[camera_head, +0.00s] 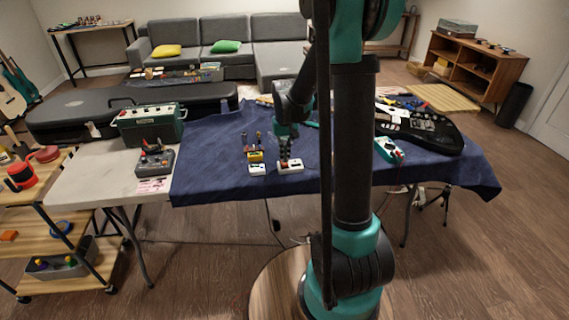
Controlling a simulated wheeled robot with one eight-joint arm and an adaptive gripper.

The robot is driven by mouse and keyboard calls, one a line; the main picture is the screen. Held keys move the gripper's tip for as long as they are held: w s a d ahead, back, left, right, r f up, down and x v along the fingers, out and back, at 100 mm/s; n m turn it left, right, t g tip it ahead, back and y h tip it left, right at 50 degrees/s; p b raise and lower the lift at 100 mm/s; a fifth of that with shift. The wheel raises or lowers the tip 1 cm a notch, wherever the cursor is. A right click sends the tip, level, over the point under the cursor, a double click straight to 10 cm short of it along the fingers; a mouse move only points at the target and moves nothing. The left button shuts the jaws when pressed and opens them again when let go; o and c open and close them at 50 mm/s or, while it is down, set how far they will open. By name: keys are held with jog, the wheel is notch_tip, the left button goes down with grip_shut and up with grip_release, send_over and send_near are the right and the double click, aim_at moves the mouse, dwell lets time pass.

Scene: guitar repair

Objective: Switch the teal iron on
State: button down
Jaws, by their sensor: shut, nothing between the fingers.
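My gripper (286,160) is shut and empty. It points down just over a small white box with a red part on top (291,166), near the front edge of the blue-covered table. I cannot tell whether the fingertips touch that box. A second white box (257,169) sits to its left, with a yellow block behind it. Several thin upright tools (251,140) stand there, too small to identify. A teal-and-white device (388,149) lies right of my arm. A thin teal piece (311,124) lies behind my gripper. I cannot tell which is the teal iron, or any switch's state.
The blue cloth (212,165) is bare to the left of the boxes. A grey device (155,160) and a green amplifier (150,123) stand on the pale table at the left. My arm hides the table's middle.

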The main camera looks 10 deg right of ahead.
aim_at(285, 164)
jog(key=shift+f, duration=0.9)
dwell(0.4)
jog(key=shift+r, duration=3.5)
jog(key=s+d+f+t, duration=0.2)
jog(key=s, duration=0.9)
jog(key=s+d+f+t, duration=0.2)
jog(key=s+f, duration=0.1)
jog(key=s, duration=0.8)
